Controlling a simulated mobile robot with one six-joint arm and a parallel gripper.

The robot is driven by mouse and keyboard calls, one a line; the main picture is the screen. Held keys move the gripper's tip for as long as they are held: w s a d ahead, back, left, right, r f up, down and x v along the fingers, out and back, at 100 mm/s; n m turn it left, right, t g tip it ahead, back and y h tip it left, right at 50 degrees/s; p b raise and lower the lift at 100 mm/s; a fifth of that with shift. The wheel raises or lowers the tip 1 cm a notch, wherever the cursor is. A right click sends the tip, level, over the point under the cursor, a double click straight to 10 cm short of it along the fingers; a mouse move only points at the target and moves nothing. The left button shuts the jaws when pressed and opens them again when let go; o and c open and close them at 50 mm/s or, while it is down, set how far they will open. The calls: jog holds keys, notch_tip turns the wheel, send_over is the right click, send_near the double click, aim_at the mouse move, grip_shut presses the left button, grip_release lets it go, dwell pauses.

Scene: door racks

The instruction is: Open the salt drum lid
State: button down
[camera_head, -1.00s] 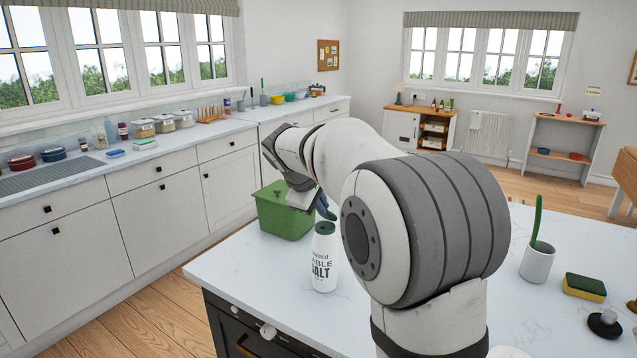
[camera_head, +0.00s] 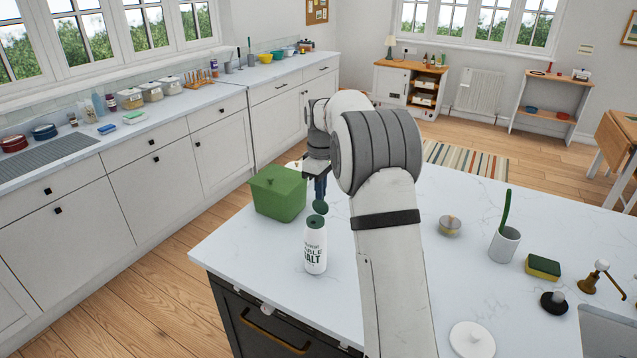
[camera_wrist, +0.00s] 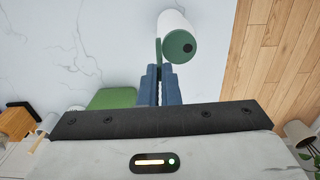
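The salt drum (camera_head: 314,257) is a white cylinder with a green top, upright on the white worktop (camera_head: 262,257). In the wrist view the drum (camera_wrist: 173,22) shows its green top with a dark round hole. The green lid (camera_head: 320,207) is a round flap raised at the edge of the top. In the wrist view the lid (camera_wrist: 159,50) stands edge-on beside the top, in line with the gap between my fingers. My gripper (camera_head: 320,197) has blue fingers pointing down at the lid. In the wrist view they look closed on the thin flap (camera_wrist: 158,72).
A green lidded bin (camera_head: 278,200) stands just behind and left of the drum. To the right are a small lidded jar (camera_head: 450,229), a white crock with a green brush (camera_head: 504,246), a sponge (camera_head: 543,268) and a brass tap (camera_head: 598,279). The worktop left of the drum is clear.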

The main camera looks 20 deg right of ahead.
jog(key=shift+w+d+g+y, duration=0.25)
jog(key=shift+g+y, duration=0.05)
jog(key=shift+f, duration=0.1)
jog(key=c, duration=2.1)
grip_release()
jog(key=shift+o, duration=0.9)
notch_tip(320, 180, up, 8)
jog(key=b, duration=0.1)
jog(key=shift+w+d+f, duration=0.15)
jog(key=shift+w+d, duration=0.15)
